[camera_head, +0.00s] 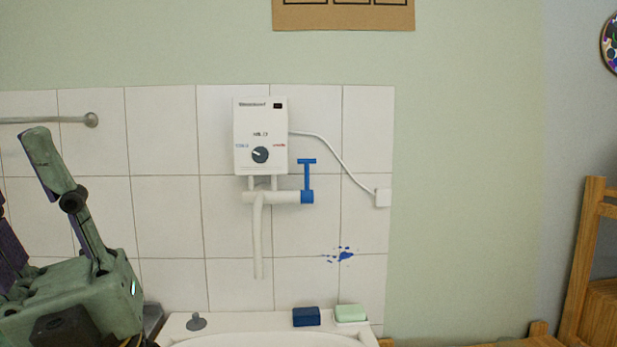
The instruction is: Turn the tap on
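The tap is a white pipe with a downward spout (258,238) below a white water heater (260,136) on the tiled wall. Its blue handle (307,181) stands upright at the right end of the pipe, with a short crossbar on top. No water shows at the spout's end. My gripper (20,165) is at the left edge, well left of the tap and touching nothing that I can see. One green finger points up; the other is mostly cut off by the frame edge. The fingers look spread apart.
A white basin (270,325) lies below the spout. A dark blue block (306,317), a pale green soap (350,313) and a grey stopper (196,322) sit on its rim. A towel rail (45,120) is at left, wooden furniture (580,270) at right.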

